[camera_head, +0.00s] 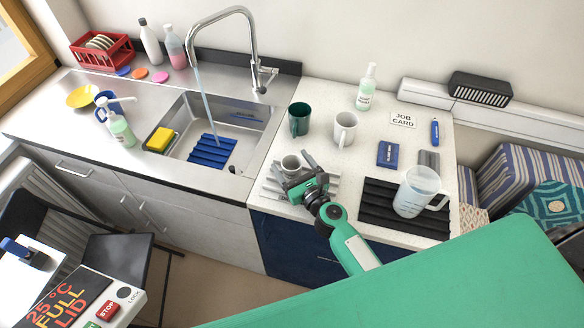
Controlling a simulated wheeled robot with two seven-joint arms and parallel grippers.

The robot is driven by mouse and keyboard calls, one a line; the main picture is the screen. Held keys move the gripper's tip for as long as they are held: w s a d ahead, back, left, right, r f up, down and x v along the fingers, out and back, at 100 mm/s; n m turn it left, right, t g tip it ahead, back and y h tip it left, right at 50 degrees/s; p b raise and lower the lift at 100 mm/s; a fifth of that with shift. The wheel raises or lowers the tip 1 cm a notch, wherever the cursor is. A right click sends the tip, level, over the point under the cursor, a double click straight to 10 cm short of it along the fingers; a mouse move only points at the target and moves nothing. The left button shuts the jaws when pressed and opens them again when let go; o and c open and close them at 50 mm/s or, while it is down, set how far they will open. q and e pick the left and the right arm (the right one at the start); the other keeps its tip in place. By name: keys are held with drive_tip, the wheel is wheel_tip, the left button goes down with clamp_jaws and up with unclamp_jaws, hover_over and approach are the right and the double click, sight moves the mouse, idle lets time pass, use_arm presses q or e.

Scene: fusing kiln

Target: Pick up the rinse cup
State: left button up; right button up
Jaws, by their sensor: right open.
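No label I can read marks one vessel as the rinse cup. A small pale grey cup (290,163) stands on a light ribbed mat (269,187) near the counter's front edge. My right gripper (300,174) is open right at this cup, its fingers partly covering the cup's front and right side; I cannot tell whether they touch it. A dark green mug (299,118) and a white mug (345,128) stand upright behind it. My left gripper is not in view.
A clear measuring jug (416,190) stands on a black ribbed mat (378,205) to the right. A blue box (388,154), a soap bottle (366,88) and a job card (403,118) lie or stand further back. The sink (250,113) with its tap is to the left.

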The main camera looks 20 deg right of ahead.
drive_tip(key=shift+w+a, duration=0.25)
drive_tip(key=shift+w, duration=0.85)
drive_tip(key=c, duration=1.1)
